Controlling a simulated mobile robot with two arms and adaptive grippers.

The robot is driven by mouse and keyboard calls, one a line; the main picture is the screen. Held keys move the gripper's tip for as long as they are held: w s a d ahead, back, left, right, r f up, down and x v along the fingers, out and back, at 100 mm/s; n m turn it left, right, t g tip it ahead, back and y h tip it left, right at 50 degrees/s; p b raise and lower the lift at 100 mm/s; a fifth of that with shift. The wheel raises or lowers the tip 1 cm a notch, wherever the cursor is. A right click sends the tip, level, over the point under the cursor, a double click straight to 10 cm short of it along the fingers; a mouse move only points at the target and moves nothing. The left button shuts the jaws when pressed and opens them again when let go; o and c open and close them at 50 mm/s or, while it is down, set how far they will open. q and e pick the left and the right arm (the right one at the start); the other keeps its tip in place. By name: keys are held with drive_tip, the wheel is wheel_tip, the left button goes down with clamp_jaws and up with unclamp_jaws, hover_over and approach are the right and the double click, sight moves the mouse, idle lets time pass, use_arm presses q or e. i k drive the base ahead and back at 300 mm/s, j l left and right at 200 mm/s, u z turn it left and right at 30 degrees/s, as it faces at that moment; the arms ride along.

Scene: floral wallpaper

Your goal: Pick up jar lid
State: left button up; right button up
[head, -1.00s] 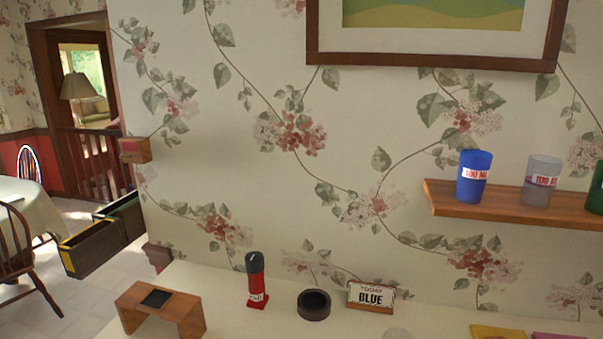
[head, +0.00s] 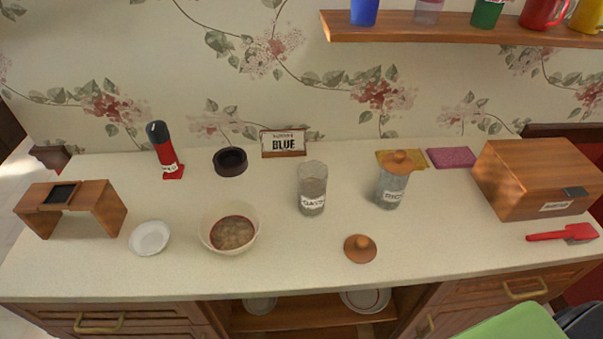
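A round brown jar lid (head: 360,248) with a small knob lies on the counter near its front edge, right of centre in the head view. Behind it to the left stands a clear glass jar (head: 312,188) with a white label and no lid on top. Neither of my grippers shows in the head view.
A shelf (head: 450,33) hangs above.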

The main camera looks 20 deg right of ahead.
sight(360, 249)
drive_tip(key=l+z, duration=0.15)
drive_tip(key=z, duration=0.85)
drive_tip(key=k+j, duration=0.1)
drive_tip(key=j, duration=0.15)
drive_tip(key=j+z, duration=0.15)
drive_tip(key=j, duration=0.15)
drive_tip(key=k, duration=0.05)
